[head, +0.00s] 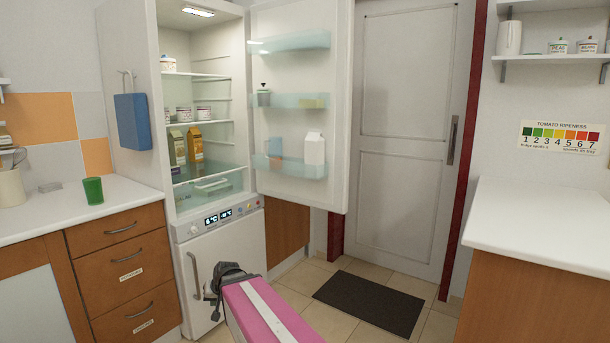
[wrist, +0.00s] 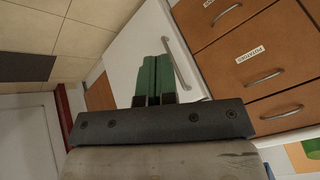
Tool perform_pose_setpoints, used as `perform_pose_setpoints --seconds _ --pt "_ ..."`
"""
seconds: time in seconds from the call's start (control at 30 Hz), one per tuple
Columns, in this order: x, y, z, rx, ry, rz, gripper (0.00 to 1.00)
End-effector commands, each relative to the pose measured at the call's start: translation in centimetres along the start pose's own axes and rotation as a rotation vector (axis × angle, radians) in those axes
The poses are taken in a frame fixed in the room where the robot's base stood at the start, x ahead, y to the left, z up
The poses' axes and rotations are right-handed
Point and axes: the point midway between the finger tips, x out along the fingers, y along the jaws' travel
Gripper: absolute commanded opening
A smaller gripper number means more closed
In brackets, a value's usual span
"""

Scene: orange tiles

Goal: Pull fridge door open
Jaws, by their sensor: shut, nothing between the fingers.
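The white fridge (head: 215,100) stands left of centre in the head view. Its upper door (head: 297,100) is swung wide open to the right, showing lit shelves inside. The lower door (head: 225,265) is shut, with a grey vertical handle (head: 194,275) at its left; this door also shows in the wrist view (wrist: 130,45), with the handle (wrist: 176,65) near the fingers. My gripper (wrist: 155,62) is shut and empty, its green fingers together in front of the lower door. In the head view my arm hides part of that door and the fingers are hard to make out.
A counter with drawers (head: 125,255) adjoins the fridge on the left, holding a green cup (head: 93,190). A dark mat (head: 370,303) lies before a closed room door (head: 402,130). Another counter (head: 545,220) is at right. The tiled floor between is clear.

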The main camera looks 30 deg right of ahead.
Motion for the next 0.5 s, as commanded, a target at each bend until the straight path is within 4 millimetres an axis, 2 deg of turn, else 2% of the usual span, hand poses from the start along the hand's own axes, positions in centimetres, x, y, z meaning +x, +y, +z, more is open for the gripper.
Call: perform_pose_setpoints --seconds 0.27,0.37,0.5 --pt "-1.8 -0.4 -9.3 0.143 0.3 -0.115 0.0" --pt "-3.6 0.1 -14.1 0.231 0.462 -0.163 0.0" --pt "-8.2 2.3 -22.4 0.414 0.761 -0.228 0.0"
